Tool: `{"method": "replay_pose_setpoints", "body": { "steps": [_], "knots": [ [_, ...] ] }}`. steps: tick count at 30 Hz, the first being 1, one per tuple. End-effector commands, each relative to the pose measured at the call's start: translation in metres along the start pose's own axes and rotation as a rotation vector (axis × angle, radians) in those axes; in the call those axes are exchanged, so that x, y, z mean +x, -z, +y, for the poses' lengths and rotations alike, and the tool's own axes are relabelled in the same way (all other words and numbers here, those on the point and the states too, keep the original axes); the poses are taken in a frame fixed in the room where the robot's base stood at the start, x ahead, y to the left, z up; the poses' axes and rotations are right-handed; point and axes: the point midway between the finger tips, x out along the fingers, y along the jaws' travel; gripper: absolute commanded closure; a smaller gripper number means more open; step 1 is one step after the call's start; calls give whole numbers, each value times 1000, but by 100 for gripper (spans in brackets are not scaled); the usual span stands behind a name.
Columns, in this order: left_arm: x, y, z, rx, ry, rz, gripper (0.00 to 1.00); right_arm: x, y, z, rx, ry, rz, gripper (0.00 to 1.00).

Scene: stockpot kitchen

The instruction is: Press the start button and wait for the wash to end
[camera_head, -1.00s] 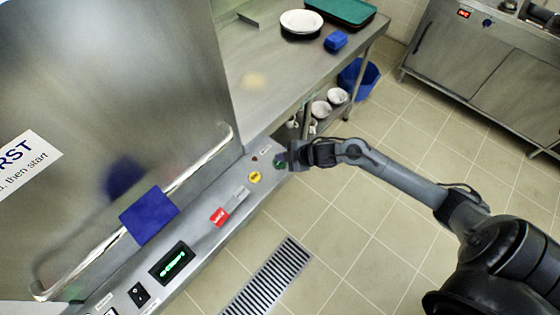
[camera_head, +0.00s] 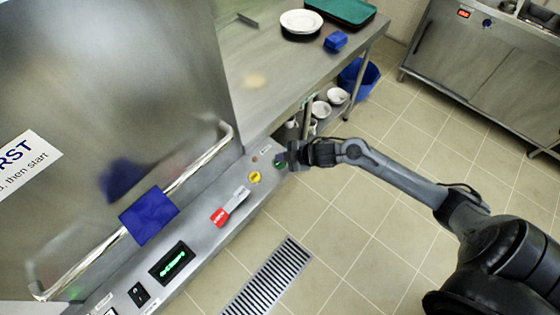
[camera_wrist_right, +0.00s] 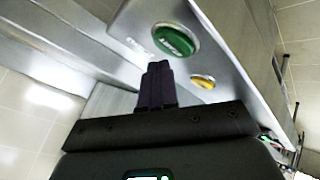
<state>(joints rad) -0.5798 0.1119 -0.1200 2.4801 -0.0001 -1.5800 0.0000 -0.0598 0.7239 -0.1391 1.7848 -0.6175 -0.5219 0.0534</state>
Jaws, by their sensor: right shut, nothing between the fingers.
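The dishwasher's steel control strip (camera_head: 205,232) runs diagonally below its hood (camera_head: 110,110). The green start button (camera_head: 279,163) is at the strip's far right end, partly covered by my right gripper (camera_head: 289,157). In the right wrist view the green button (camera_wrist_right: 176,40) shows whole, just beyond the tips of my shut, empty fingers (camera_wrist_right: 158,72). I cannot tell whether they touch it. A yellow button (camera_head: 255,177) is beside it, also in the wrist view (camera_wrist_right: 203,81). A display (camera_head: 172,263) shows green characters too small to read. My left gripper is out of view.
A steel counter (camera_head: 265,70) holds white plates (camera_head: 301,21) and a green tray (camera_head: 345,10). The tiled floor has a drain grate (camera_head: 268,278).

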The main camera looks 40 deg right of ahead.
Motion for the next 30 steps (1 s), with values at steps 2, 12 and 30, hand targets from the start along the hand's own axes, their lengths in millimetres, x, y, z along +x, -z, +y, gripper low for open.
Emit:
{"method": "replay_pose_setpoints", "body": {
  "steps": [2, 12, 30],
  "knots": [
    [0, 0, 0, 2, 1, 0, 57, 0, 0, 0, 0, 0, 0, 100],
    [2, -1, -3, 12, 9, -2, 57, 6, -4, -4, 1, 1, -1, 100],
    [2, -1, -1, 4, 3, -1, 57, 7, -5, -5, 0, 0, 0, 100]
  ]
}}
